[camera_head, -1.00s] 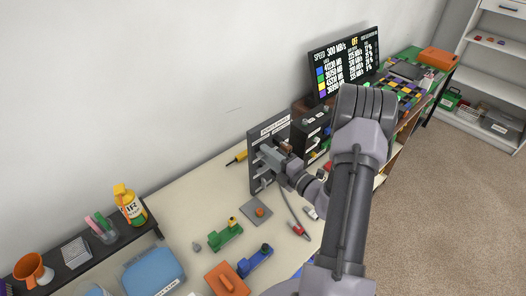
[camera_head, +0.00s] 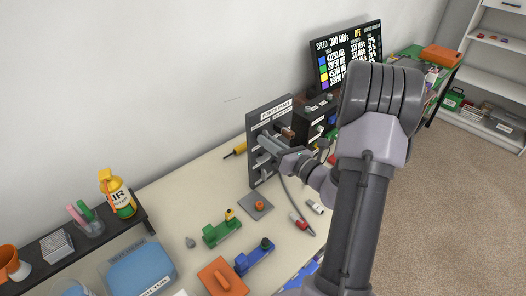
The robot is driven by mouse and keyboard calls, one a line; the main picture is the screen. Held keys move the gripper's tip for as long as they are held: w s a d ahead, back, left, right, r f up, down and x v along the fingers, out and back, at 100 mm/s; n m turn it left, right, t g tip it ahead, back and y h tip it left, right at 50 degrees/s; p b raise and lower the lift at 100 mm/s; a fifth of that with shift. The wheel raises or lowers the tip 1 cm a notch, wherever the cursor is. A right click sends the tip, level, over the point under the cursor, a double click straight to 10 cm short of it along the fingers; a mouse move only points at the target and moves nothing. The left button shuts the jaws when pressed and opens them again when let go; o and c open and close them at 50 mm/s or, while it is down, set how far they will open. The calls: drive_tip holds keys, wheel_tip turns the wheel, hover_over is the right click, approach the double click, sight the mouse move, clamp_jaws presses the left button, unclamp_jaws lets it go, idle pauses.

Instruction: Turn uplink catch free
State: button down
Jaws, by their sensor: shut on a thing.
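The grey ports panel (camera_head: 256,122) stands upright on the cream workbench, near the wall. My gripper (camera_head: 269,146) reaches in from the right at the panel's face. It is shut on a small grey part on that face, apparently the uplink catch; the fingers hide most of it. The catch's angle and its label are too small to read. A brown part (camera_head: 288,134) shows on the panel just above my gripper.
A dark box (camera_head: 313,122) and the monitor (camera_head: 345,58) stand to the right. Green (camera_head: 221,229) and blue (camera_head: 254,257) parts and an orange block (camera_head: 222,277) lie in front.

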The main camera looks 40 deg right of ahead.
drive_tip(key=shift+f+n+b, duration=0.45)
drive_tip(key=shift+n+b, duration=0.35)
drive_tip(key=shift+n, duration=0.3)
drive_tip(key=c, duration=1.8)
unclamp_jaws()
drive_tip(key=shift+r+n, duration=0.3)
drive_tip(key=shift+n, duration=0.1)
drive_tip(key=shift+o, duration=1)
drive_tip(key=shift+r, duration=0.2)
drive_tip(key=s, duration=0.6)
drive_tip(key=shift+d+b, duration=0.2)
drive_tip(key=shift+b, duration=0.25)
drive_tip(key=shift+s, duration=0.1)
